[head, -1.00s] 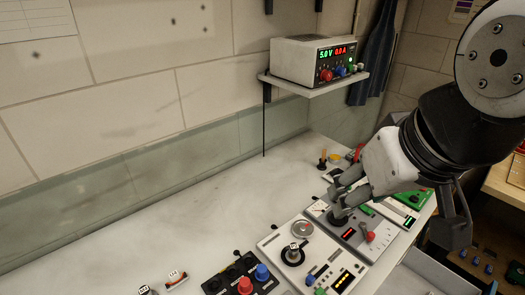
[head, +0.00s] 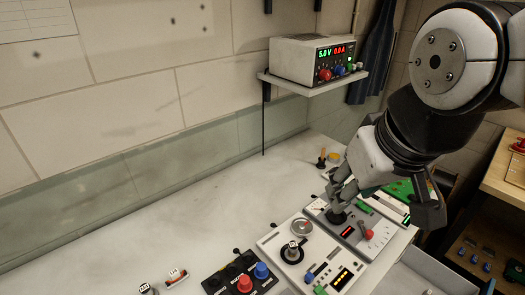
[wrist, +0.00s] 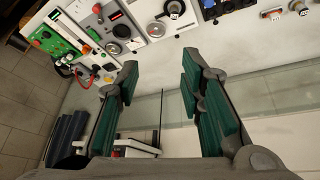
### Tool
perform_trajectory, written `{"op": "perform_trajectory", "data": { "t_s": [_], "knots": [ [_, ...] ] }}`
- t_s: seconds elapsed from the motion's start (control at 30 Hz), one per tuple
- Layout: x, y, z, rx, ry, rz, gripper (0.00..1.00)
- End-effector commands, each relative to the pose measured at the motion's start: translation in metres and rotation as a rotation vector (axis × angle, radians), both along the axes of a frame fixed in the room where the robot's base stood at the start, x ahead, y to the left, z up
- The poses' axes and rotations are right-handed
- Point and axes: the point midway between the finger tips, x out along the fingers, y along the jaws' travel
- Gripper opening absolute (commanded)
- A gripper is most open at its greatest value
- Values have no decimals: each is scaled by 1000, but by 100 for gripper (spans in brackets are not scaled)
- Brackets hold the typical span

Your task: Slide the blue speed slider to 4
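The blue slider cap (head: 309,277) sits on the white control panel (head: 270,243), near its front, beside a small dark display and above a green cap. I cannot read its scale. A lit yellow display (head: 343,280) is to its right. My gripper (head: 340,190) is above the grey panel behind and to the right of the white panel, apart from the blue cap. In the wrist view my gripper (wrist: 160,80) is open, with nothing between its green-padded fingers. I cannot make out the blue cap in the wrist view.
The grey panel (head: 382,222) has a black knob under my gripper and a red-topped lever (head: 369,234). A black box with red and blue buttons (head: 245,284) stands left of the white panel. A power supply (head: 312,60) is on the wall shelf. The bench's left is largely clear.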

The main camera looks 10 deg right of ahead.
Motion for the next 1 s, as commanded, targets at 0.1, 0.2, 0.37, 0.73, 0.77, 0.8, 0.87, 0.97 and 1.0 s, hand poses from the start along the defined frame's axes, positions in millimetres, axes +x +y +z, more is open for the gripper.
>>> {"op": "perform_trajectory", "data": {
  "t_s": [0.1,0.2,0.37,0.73,0.77,0.8,0.87,0.97,1.0],
  "knots": [
    [18,-5,-20,-52,78,41,35],
    [32,-8,-40,-89,135,87,35],
    [50,-11,-76,-124,225,170,35],
    [64,-5,-174,-105,396,387,35],
    [63,-4,-181,-99,405,402,35],
    [63,-3,-189,-92,415,420,35],
    [62,-1,-198,-83,426,440,35],
    [61,2,-208,-71,435,463,35],
    [61,3,-210,-69,437,468,35]
  ]
}}
